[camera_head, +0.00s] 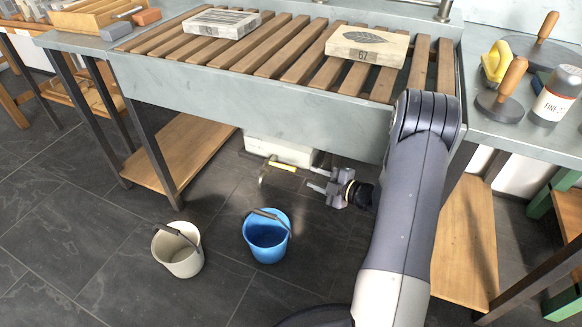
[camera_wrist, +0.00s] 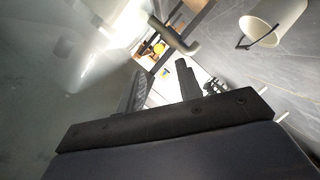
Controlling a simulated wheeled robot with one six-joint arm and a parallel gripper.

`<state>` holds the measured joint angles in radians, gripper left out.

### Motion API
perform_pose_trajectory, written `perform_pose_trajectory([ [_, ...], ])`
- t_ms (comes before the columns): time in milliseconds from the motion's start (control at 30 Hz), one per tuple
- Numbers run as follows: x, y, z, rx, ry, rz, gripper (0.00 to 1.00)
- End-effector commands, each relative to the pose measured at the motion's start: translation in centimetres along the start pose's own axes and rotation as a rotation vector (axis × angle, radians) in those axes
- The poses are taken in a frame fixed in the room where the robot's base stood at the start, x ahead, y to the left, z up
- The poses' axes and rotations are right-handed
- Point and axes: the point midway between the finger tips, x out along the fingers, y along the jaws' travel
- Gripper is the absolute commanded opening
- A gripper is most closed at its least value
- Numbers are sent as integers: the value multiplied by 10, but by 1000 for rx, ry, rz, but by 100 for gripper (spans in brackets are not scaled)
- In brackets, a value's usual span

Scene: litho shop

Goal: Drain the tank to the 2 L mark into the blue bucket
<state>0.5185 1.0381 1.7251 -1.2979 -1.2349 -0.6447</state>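The blue bucket (camera_head: 268,253) stands upright on the dark floor in front of the sink, its dark handle resting on the rim. A white box-like body (camera_head: 280,151), perhaps the tank, shows partly under the sink front. A yellow lever (camera_head: 283,166) lies in front of it. No level mark can be read. My gripper (camera_head: 317,179) is open and empty just right of the lever, with its fingers pointing left. In the wrist view its two fingers (camera_wrist: 164,85) are apart, with a grey pipe-like piece (camera_wrist: 178,38) beyond them. The blue bucket does not show there.
A cream bucket (camera_head: 180,263) stands left of the blue one; it also seems to show in the wrist view (camera_wrist: 285,14). The sink's front wall (camera_head: 250,105) overhangs my gripper. Table legs and a wooden shelf (camera_head: 180,155) stand left.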

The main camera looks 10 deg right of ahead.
Motion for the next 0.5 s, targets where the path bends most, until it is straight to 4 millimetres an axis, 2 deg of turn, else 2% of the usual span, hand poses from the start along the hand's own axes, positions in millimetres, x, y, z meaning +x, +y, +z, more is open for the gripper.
perform_pose_trajectory([
  [167, 24, -2, 0, -2, 4, -2, 34],
  [500, 86, -2, 0, -2, 2, -1, 34],
])
